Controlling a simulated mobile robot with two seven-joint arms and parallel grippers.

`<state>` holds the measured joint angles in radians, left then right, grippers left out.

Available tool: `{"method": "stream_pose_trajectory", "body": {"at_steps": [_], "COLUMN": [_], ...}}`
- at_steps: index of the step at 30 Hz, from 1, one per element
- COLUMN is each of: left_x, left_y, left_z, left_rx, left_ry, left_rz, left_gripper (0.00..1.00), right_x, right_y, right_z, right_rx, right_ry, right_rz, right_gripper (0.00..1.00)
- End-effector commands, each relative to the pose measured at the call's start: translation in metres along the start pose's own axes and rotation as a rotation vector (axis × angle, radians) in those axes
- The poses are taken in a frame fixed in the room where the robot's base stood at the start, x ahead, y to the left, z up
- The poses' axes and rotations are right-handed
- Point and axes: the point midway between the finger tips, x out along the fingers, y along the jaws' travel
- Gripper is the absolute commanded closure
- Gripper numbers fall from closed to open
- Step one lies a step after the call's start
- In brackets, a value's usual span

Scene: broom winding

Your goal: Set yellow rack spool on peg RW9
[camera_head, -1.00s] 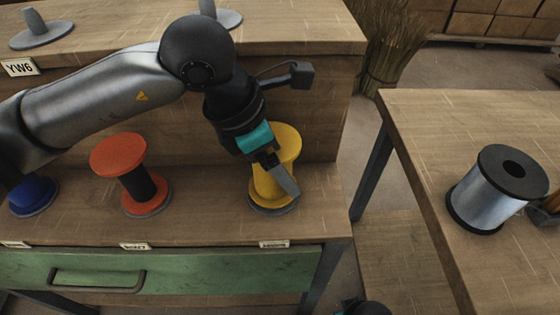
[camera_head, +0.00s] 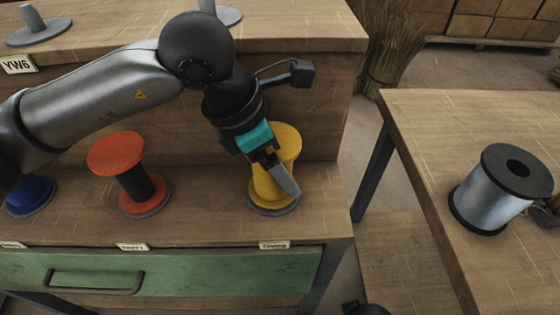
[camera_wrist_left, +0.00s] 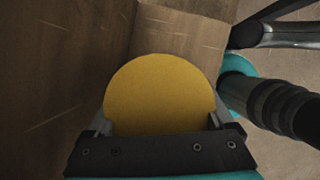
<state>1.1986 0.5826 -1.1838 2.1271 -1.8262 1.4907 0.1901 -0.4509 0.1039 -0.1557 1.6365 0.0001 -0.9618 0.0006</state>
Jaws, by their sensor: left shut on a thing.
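The yellow spool (camera_head: 285,143) stands upright on a grey round base (camera_head: 273,208) at the right end of the lower ledge. My left gripper (camera_head: 283,178) is shut on the spool, with one finger showing across its near side. In the left wrist view the spool's round yellow top (camera_wrist_left: 160,95) sits between the two fingers. Two grey pegs with round bases, one at the far left (camera_head: 40,30) and one partly behind my arm (camera_head: 222,15), stand empty on the upper shelf. The label by the left one reads YW6. No label RW9 is readable.
An orange-red spool (camera_head: 118,153) and a blue spool (camera_head: 32,196) stand on the lower ledge (camera_head: 210,215), left of the yellow one. A green drawer (camera_head: 200,270) is below. A silver wire spool (camera_head: 490,195) stands on the right table (camera_head: 420,130). Straw (camera_head: 390,45) stands behind.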

Motion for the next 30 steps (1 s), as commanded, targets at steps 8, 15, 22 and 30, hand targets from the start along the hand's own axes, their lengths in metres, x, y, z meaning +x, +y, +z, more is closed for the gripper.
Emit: {"method": "stream_pose_trajectory", "body": {"at_steps": [8,15,22,30], "left_x": [0.006,0.008,0.008,-0.007], "left_y": [0.000,0.000,0.000,0.001], "left_z": [-0.002,-0.003,-0.003,-0.003], "left_rx": [0.000,0.000,0.000,-0.001], "left_ry": [-0.001,-0.001,0.000,-0.001], "left_rz": [0.000,0.000,0.000,0.001], "left_gripper": [0.73,0.07,0.01,0.01], "right_x": [0.007,0.009,0.009,0.000], "right_y": [0.000,0.000,0.000,0.000], "right_z": [0.001,0.002,0.002,0.000], "right_rx": [0.000,0.000,0.000,0.000], "right_ry": [0.000,0.000,0.000,0.000], "right_rz": [0.000,0.000,0.000,0.000], "right_gripper": [0.50,0.50,0.50,0.50]}}
